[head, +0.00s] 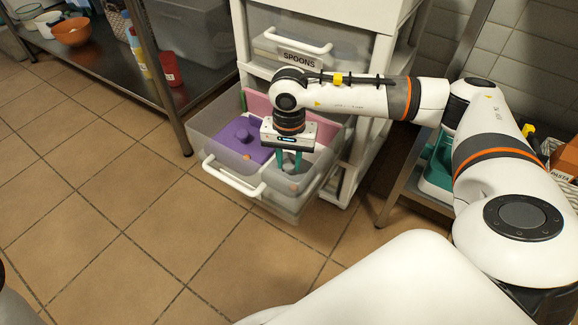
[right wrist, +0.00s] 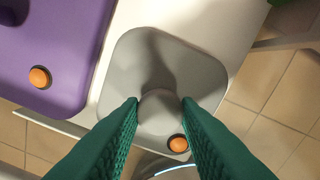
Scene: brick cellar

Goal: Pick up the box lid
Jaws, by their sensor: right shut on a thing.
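A grey square lid (right wrist: 205,75) with rounded corners, a round knob (right wrist: 160,104) and an orange button fills the middle of the right wrist view. My right gripper (right wrist: 160,108) has its green fingers on both sides of the knob and is shut on it. In the head view the right gripper (head: 288,163) points down into an open translucent drawer (head: 205,122), at its right part. A purple lid (head: 232,148) with a knob lies to the left in the drawer; it also shows in the right wrist view (right wrist: 50,50). My left gripper is out of view.
A pink panel (head: 262,104) stands at the back of the drawer. A closed drawer labelled SPOONS (head: 300,59) is above. A metal shelf (head: 110,75) with bowls and cups stands at the left. The tiled floor in front is clear.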

